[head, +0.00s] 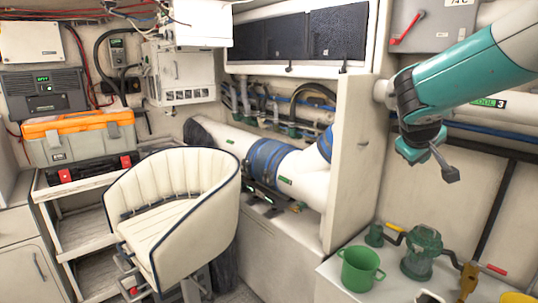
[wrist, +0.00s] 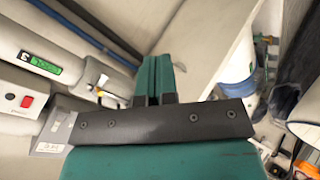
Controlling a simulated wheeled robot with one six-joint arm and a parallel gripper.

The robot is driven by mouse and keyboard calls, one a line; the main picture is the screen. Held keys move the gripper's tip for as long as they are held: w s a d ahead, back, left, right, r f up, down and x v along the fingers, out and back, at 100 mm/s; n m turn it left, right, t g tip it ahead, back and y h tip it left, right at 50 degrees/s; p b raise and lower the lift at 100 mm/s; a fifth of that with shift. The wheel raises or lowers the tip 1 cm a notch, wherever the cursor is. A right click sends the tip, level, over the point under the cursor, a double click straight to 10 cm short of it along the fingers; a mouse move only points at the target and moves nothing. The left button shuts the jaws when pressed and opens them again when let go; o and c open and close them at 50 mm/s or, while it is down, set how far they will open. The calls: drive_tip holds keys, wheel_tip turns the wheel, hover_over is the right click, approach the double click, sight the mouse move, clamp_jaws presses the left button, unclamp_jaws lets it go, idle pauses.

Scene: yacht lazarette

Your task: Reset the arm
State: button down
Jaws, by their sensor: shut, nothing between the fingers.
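My arm reaches in from the upper right in the head view, teal and white with a dark wrist. My gripper (head: 423,150) hangs at its end in mid-air, beside the white upright panel and above the bench with the green fittings. In the wrist view my gripper (wrist: 154,78) shows two teal fingers lying side by side behind a dark bar. They are shut with nothing held. The fingers touch no object that I can see.
A green mug (head: 360,269) and a green pump (head: 422,253) with valves stand on the bench (head: 335,272) below. A cream seat (head: 178,212) stands left of centre. An orange-lidded toolbox (head: 79,137) sits on shelving. Pipes and a red-handled switch box (head: 418,27) line the wall.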

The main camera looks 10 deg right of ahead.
drive_tip(key=s+a+f+n+y, duration=0.25)
drive_tip(key=s+a+y, duration=0.35)
drive_tip(key=a, duration=0.6)
drive_tip(key=s+a+f+n+g+y, duration=0.1)
drive_tip(key=s+a+g, duration=0.1)
drive_tip(key=s+a, duration=0.3)
drive_tip(key=s+a+f+g+y+b, duration=0.1)
drive_tip(key=s+a, duration=0.5)
drive_tip(key=s, duration=0.6)
drive_tip(key=s+a+f+n+g+y, duration=0.1)
drive_tip(key=s+a+f+g+y, duration=0.1)
drive_tip(key=s+a, duration=0.3)
drive_tip(key=s+g+y, duration=0.1)
drive_tip(key=s, duration=0.2)
drive_tip(key=shift+s+a+f+n+b, duration=0.15)
drive_tip(key=shift+s+a+n+b, duration=0.05)
drive_tip(key=shift+a+n+b, duration=0.15)
